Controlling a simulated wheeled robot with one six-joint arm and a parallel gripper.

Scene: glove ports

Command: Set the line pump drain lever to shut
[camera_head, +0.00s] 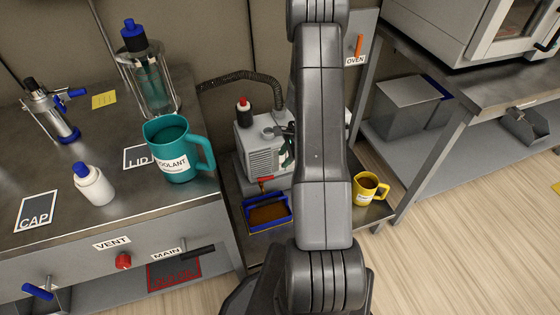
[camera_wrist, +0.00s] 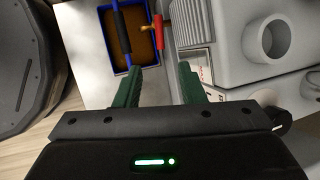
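The line pump (camera_head: 264,146) is a pale grey machine on a low shelf in the head view; part of its body (camera_wrist: 240,40) fills the upper right of the wrist view. A small red lever (camera_head: 265,181) sits low on its front, above a blue tray. In the wrist view the red lever (camera_wrist: 158,32) is beside a brass fitting, ahead of my fingertips and apart from them. I cannot tell its setting. My gripper (camera_wrist: 168,72) is open and empty, its two green fingers pointing toward the lever. In the head view my arm mostly hides it.
The blue tray (camera_head: 289,213) holds brown liquid below the lever. A yellow mug (camera_head: 366,191) stands right of my arm.

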